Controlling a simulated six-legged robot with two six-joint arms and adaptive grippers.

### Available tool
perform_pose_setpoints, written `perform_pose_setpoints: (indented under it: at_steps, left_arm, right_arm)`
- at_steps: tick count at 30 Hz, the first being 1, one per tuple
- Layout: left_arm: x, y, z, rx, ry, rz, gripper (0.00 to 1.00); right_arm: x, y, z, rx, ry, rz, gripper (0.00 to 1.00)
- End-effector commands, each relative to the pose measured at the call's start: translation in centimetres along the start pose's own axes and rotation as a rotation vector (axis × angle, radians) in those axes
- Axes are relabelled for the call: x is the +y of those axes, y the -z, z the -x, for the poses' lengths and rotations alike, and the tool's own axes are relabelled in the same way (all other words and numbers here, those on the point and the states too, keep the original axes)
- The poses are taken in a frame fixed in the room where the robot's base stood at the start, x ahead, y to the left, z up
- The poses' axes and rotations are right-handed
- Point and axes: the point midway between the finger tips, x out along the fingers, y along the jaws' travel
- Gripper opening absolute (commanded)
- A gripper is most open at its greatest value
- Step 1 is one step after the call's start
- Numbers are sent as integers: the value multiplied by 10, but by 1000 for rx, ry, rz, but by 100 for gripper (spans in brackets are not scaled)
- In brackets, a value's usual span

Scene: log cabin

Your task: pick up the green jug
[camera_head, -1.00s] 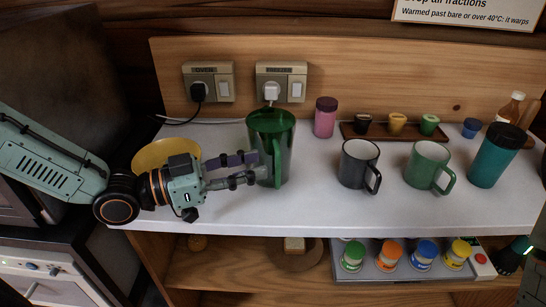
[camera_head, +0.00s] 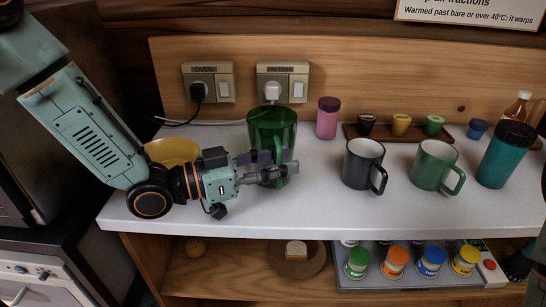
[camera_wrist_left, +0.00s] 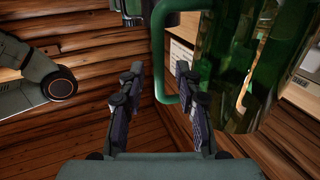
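The green jug (camera_head: 284,124) is a tall, see-through green vessel standing upright on the white counter, near the back wall. Its handle faces my left gripper (camera_head: 278,172), which is in front of the jug's lower body. In the left wrist view the two fingers (camera_wrist_left: 160,84) are apart, with the jug's green handle (camera_wrist_left: 158,50) between them near the tips. The jug's glassy body (camera_wrist_left: 232,50) is just right of the right finger. No grip on the handle shows. My right gripper is not in view.
A yellow bowl (camera_head: 172,151) is behind my left wrist. A dark grey mug (camera_head: 361,163), a green mug (camera_head: 432,166) and a teal tumbler (camera_head: 502,157) stand to the right. A pink jar (camera_head: 327,118) is right of the jug. The counter (camera_head: 310,210) is clear in front.

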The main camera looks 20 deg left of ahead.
Motion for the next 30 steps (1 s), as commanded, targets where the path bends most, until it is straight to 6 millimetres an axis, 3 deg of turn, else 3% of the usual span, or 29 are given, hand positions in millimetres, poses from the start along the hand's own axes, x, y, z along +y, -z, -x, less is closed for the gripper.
perform_pose_setpoints:
  at_steps: [12, 24, 30]
  left_arm:
    - [0, 0, -6, 1, 1, 0, 33]
    - [0, 0, -6, 1, 1, 0, 0]
    - [0, 0, -6, 1, 1, 0, 0]
  right_arm:
    - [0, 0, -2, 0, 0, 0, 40]
    - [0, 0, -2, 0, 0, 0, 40]
    - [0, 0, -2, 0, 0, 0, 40]
